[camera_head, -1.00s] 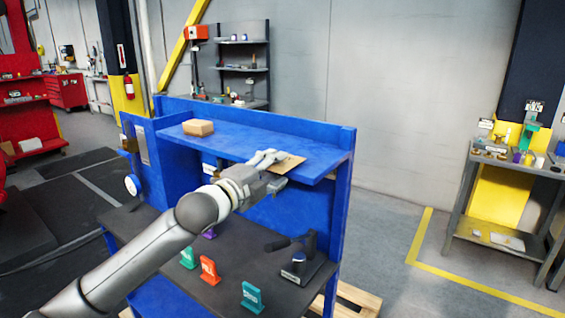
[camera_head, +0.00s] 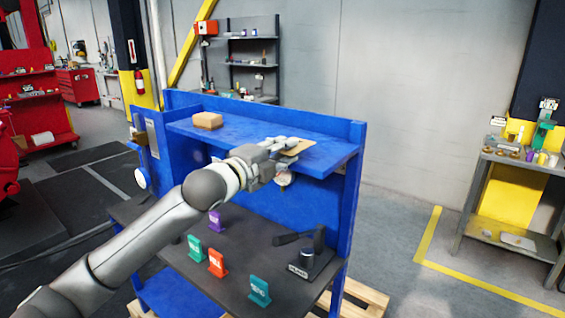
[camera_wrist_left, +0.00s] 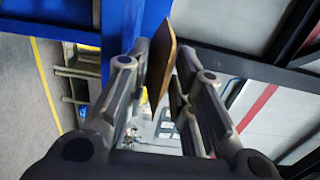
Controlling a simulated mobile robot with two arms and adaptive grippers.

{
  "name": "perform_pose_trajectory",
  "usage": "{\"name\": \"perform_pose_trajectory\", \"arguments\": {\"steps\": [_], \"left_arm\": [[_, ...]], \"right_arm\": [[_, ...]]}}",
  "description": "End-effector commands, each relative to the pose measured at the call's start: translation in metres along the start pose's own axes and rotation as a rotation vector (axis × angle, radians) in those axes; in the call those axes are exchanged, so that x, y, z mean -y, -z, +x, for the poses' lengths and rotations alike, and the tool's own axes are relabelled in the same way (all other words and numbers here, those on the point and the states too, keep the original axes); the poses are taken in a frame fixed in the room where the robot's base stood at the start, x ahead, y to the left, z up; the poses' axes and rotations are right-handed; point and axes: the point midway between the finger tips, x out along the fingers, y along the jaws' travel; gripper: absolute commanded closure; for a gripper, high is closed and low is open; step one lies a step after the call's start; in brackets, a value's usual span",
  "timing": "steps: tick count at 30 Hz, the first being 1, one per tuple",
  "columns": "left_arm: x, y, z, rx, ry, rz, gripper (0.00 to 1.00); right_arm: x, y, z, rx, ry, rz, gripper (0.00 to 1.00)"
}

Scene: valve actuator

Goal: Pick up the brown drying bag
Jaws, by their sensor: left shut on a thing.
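The brown drying bag (camera_head: 298,147) shows as a flat tan piece at the right part of the blue upper shelf, at the tips of my left gripper (camera_head: 290,143). In the left wrist view the bag (camera_wrist_left: 161,62) is a thin brown sheet seen nearly edge-on between the two fingers of the gripper (camera_wrist_left: 162,75). My left gripper is shut on the bag. The gripper hides part of the bag in the head view. Whether the bag still touches the shelf I cannot tell. My right gripper is not in view.
The blue shelf (camera_head: 240,137) carries a small tan box (camera_head: 208,120) at its left. On the dark worktop below stand several coloured tags, among them a red one (camera_head: 217,263), and a black tool stand (camera_head: 305,262). A side table (camera_head: 520,160) is at the right.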

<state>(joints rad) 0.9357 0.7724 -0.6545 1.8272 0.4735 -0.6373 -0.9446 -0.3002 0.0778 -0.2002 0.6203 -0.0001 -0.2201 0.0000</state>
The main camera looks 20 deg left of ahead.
Motion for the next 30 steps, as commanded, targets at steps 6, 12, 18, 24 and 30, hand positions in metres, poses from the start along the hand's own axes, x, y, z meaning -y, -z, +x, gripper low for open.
{"name": "perform_pose_trajectory", "arguments": {"steps": [6, 12, 18, 24, 30], "left_arm": [[0.051, -0.001, -0.04, 0.002, 0.009, 0.008, 1.0], [0.079, -0.002, -0.088, 0.004, 0.005, 0.006, 1.0], [0.095, -0.001, -0.123, 0.003, 0.003, 0.004, 1.0], [0.103, -0.001, -0.138, 0.002, 0.002, 0.002, 1.0], [0.104, 0.0, -0.141, 0.0, 0.001, 0.001, 1.0]], "right_arm": [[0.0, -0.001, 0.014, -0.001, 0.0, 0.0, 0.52], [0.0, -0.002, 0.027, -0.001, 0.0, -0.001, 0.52], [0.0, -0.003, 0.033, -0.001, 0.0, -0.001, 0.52], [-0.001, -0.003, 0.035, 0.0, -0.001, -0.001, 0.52], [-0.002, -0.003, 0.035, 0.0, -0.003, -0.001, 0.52]]}}
